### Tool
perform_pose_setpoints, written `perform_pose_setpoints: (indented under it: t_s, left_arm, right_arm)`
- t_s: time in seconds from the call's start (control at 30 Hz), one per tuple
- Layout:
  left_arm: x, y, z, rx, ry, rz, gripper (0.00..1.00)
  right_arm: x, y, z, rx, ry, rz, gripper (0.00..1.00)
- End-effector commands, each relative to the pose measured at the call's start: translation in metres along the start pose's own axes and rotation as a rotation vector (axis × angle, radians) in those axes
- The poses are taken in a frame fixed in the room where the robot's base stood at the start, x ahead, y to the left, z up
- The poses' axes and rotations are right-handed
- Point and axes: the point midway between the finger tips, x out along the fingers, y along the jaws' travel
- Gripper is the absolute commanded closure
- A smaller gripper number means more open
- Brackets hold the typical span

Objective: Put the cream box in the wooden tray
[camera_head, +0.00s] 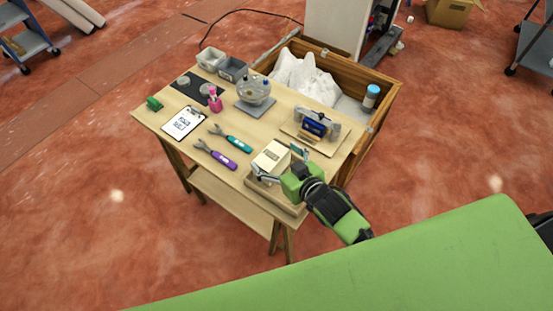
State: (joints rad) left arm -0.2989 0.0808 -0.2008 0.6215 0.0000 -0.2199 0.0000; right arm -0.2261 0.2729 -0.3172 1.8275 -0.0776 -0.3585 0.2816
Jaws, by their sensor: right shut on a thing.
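The cream box (272,155) is at the near right corner of the wooden table, between the fingers of my right gripper (277,164). The gripper is shut on it, and its green body hides part of the box's near side. The wooden tray (287,206) lies at the table's near corner, under the box and the gripper, which hide much of it. I cannot tell whether the box touches the tray floor or is held just above it. My left gripper is not in view.
A purple tool (217,155) and a teal tool (232,138) lie left of the box. A board with a blue device (314,127) stands behind it. A clear round dispenser (255,90), a clipboard (184,122) and grey bins (232,68) are farther back. A wooden crate (384,79) adjoins the table.

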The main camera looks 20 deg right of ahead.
Motion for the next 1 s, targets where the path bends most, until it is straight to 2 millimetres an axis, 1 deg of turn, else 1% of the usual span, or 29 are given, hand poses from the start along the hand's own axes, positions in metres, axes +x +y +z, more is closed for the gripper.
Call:
perform_pose_setpoints:
  t_s: [0.03, 0.13, 0.47, 0.5, 0.57, 0.87, 1.0]
  left_arm:
    - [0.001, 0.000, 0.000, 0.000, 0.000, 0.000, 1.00]
    - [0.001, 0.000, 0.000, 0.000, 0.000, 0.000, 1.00]
    - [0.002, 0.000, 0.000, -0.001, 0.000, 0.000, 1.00]
    - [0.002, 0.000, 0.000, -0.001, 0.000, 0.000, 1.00]
    - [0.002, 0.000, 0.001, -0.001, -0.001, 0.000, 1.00]
    - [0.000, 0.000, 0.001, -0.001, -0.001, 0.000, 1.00]
    - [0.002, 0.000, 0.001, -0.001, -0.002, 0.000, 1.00]
  right_arm:
    - [0.004, 0.001, 0.007, 0.000, 0.001, 0.002, 0.45]
    - [0.007, 0.001, 0.014, -0.001, 0.003, 0.001, 0.45]
    - [0.008, 0.001, 0.017, -0.002, 0.004, 0.001, 0.45]
    - [0.008, 0.002, 0.019, -0.001, 0.001, 0.001, 0.14]
    - [0.008, 0.002, 0.018, -0.001, 0.001, 0.001, 0.00]
    - [0.007, 0.002, 0.016, -0.002, 0.002, 0.001, 0.00]
    - [-0.004, 0.001, 0.018, -0.001, 0.000, 0.001, 0.00]
